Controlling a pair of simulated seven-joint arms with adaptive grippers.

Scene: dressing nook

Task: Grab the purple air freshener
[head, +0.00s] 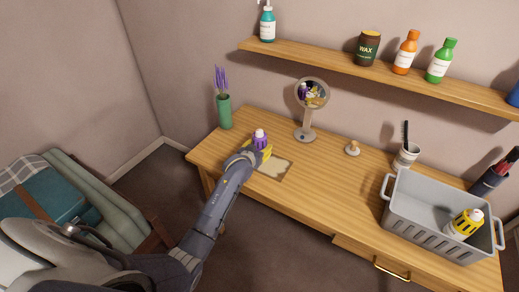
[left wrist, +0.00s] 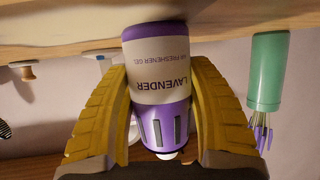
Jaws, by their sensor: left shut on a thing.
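The purple air freshener (head: 259,138) has a cream label and stands on the wooden table, near its left end. It also shows in the left wrist view (left wrist: 157,75), where its label reads "LAVENDER" and the picture is upside down. My left gripper (head: 263,150) reaches it from the front. Its yellow fingers (left wrist: 160,100) are on both sides of the air freshener and shut on it. In the head view the gripper hides the lower part of the air freshener. The right gripper is not in view.
A green vase (head: 224,112) with purple flowers stands behind and left, and a round mirror (head: 305,133) behind and right. A grey basket (head: 400,220) holding a yellow bottle (head: 464,224) sits at the right. The middle of the table (head: 310,205) is clear. A shelf (head: 330,62) with bottles hangs above.

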